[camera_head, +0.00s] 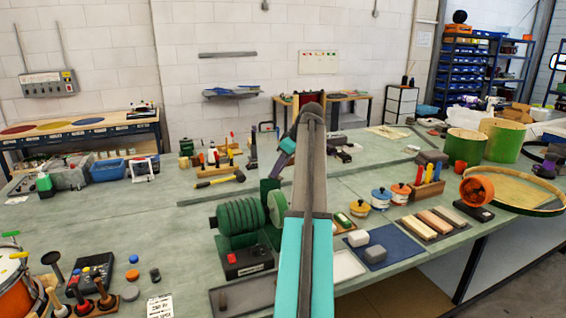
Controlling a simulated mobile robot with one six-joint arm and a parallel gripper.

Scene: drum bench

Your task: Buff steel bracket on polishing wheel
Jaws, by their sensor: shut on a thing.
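My arm rises from the bottom centre, folds over and reaches down behind the machine. My gripper (277,166) is small and dark, just above and behind the wheel, partly hidden by my arm. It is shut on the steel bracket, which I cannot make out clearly. Whether the bracket touches the wheel cannot be told.
Right of my arm are a pale tray (346,266), a blue mat (397,252) with grey blocks, several lidded tins and bars. A drum (14,300), knobs and a dark device (92,272) stand at front left.

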